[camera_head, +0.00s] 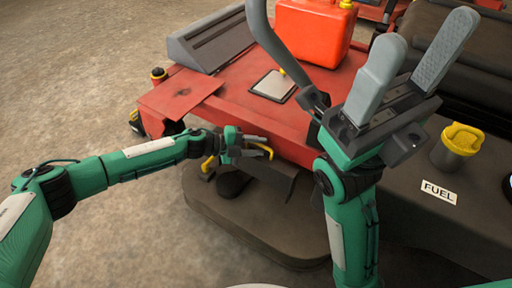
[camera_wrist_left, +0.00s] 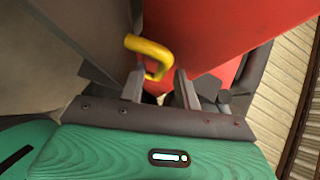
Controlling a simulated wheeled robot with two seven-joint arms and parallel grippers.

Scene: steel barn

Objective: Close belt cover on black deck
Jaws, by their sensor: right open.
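The black deck (camera_head: 250,225) lies low beneath the red body of the machine. A dark panel (camera_head: 275,172), which may be the belt cover, sits tilted above it under the red edge; its hinge is hidden. A yellow handle (camera_head: 263,150) is at my left gripper (camera_head: 260,146), and a second yellow piece (camera_head: 208,163) shows beside the wrist. In the left wrist view, the yellow handle (camera_wrist_left: 150,48) hangs at the fingertips of my left gripper (camera_wrist_left: 160,82), whose fingers stand apart. My right gripper (camera_head: 408,65) is raised, open and empty, close to the camera.
A grey lever (camera_head: 285,60) rises near my right gripper. A yellow-capped filler (camera_head: 457,145) stands by the FUEL label. Bare ground lies left.

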